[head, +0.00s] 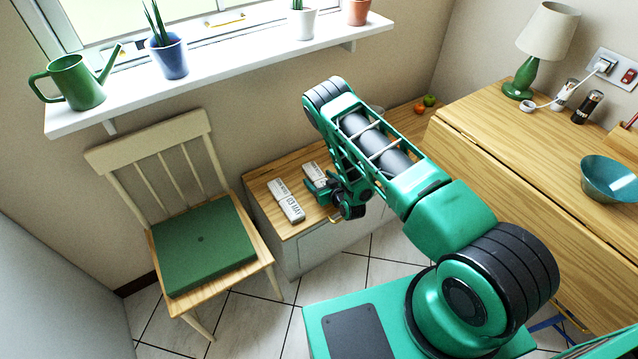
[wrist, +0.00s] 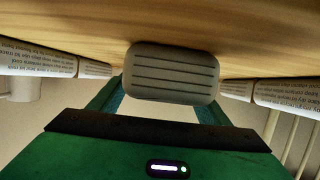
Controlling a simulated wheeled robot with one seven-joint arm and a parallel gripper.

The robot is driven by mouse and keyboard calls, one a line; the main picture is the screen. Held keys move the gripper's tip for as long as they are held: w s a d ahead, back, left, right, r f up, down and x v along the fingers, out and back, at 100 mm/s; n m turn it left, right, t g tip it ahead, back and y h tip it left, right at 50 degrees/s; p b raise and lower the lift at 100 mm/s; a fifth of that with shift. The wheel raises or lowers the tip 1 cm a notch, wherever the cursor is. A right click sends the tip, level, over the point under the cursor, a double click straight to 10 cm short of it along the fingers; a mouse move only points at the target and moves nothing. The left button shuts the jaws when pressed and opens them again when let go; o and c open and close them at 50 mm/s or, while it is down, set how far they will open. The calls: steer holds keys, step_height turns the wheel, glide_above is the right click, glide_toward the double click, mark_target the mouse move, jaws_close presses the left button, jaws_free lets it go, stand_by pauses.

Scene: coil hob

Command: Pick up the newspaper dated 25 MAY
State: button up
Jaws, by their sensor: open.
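Two rolled, pale newspapers lie on the low wooden cabinet in the head view. The left newspaper (head: 286,200) has a band whose print seems to end in MAY; I cannot read its day surely. The right newspaper (head: 314,173) lies beside my gripper (head: 324,192), its lower end partly hidden. My gripper is open, low over the cabinet top at the right newspaper.
The low cabinet top (head: 262,190) is bare around the newspapers. A chair with a green cushion (head: 203,245) stands left of it. A wooden counter (head: 490,130) with a lamp and blue bowl (head: 610,178) stands right. Small fruits (head: 425,103) lie at the back.

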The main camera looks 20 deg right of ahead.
steer(key=c, duration=1.2)
steer(key=shift+r, duration=0.1)
